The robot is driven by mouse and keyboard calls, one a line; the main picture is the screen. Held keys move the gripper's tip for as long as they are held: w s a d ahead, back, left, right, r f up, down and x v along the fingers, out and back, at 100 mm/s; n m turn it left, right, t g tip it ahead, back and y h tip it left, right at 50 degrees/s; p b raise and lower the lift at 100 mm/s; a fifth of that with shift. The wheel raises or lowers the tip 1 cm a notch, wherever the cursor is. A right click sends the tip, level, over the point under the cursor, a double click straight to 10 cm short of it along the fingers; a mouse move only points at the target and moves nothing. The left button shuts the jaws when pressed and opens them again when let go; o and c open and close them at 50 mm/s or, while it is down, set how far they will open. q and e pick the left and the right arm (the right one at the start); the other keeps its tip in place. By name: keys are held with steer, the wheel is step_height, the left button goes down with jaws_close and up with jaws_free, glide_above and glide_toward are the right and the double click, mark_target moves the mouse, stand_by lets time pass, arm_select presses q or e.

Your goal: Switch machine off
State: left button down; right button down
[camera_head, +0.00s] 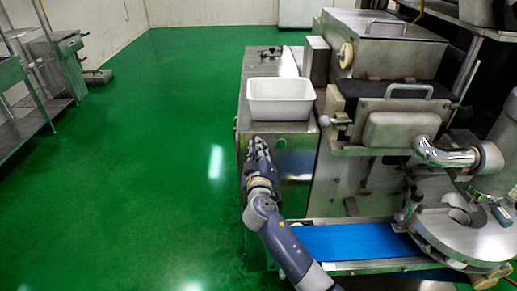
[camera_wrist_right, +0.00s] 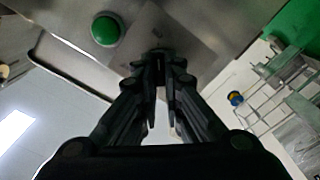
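The encrusting machine (camera_head: 400,98) is a large steel unit at the right of the head view. My right gripper (camera_head: 258,146) is at the front of its steel cabinet (camera_head: 296,165), below the white bin. In the right wrist view my right gripper (camera_wrist_right: 161,72) has its fingertips close together, with a narrow gap, at a square metal plate (camera_wrist_right: 196,45). A small dark part shows between the tips; I cannot tell if they grip it. A round green button (camera_wrist_right: 106,29) sits left of the fingertips. My left gripper is not in view.
A white bin (camera_head: 280,110) stands on the cabinet top. A blue conveyor belt (camera_head: 345,242) runs out below, near my right arm. Steel tables (camera_head: 60,60) stand at the far left. The green floor (camera_head: 160,150) between is clear.

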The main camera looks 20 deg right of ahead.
steer(key=shift+n, duration=0.3)
steer(key=shift+a+f+n+p, duration=0.15)
steer(key=shift+n+p, duration=0.5)
steer(key=shift+n, duration=2.2)
steer(key=shift+d+f+n+p, duration=0.15)
steer(key=shift+n+p, duration=0.45)
steer(key=shift+n, duration=2.3)
steer(key=shift+a+f+n+p, duration=0.15)
steer(key=shift+n+p, duration=0.5)
steer(key=shift+n, duration=2.2)
steer(key=shift+f, duration=0.1)
steer(key=c, duration=1.7)
jaws_free()
steer(key=shift+s, duration=0.15)
